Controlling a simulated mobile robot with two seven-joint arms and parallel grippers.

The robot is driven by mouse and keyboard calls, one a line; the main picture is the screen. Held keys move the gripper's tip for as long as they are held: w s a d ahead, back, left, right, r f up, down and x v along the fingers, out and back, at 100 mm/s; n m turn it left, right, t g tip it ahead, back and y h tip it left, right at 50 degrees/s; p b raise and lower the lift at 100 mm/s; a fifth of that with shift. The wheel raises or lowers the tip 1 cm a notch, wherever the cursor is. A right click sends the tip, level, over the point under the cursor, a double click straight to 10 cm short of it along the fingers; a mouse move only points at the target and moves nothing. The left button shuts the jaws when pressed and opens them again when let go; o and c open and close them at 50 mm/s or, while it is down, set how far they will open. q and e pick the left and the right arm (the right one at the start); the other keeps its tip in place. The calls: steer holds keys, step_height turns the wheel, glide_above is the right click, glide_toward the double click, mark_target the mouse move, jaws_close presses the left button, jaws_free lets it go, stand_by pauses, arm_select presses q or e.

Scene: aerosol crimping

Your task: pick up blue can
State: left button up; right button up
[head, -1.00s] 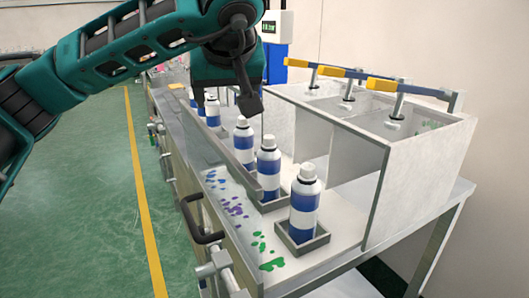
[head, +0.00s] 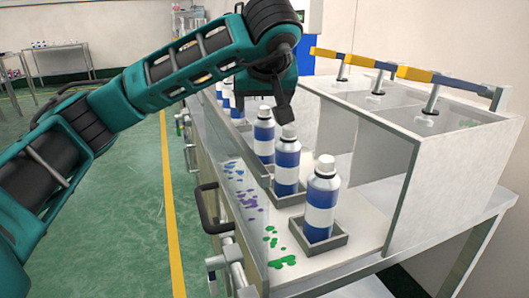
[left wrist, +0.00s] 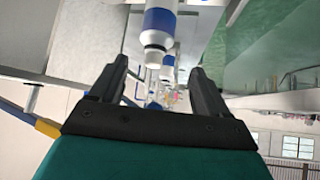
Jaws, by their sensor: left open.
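Several blue and white cans with white caps stand upright in a row on the bench. The nearest can (head: 322,205) sits in a small grey square holder (head: 309,247). A second can (head: 287,165) stands behind it, and a third can (head: 264,138) further back. My left gripper (head: 262,104) hangs open above the row, close to the third can's top; it partly hides the cans behind. In the left wrist view, the open, empty fingers (left wrist: 160,78) point toward an upside-down-looking can (left wrist: 160,22), whose cap lies ahead between them. My right gripper is not in view.
A grey partitioned box (head: 395,150) with yellow and blue clamp handles (head: 395,68) stands right of the cans. Green floor lies open at left.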

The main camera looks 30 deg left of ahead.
mark_target(265, 109)
arm_select(q)
steer(key=x, duration=0.3)
steer(key=b+x, duration=0.1)
steer(key=x, duration=0.1)
steer(key=shift+w+d+f, duration=0.15)
steer(key=shift+d+f, duration=0.05)
steer(key=shift+d, duration=0.15)
jaws_close()
stand_by(0.3)
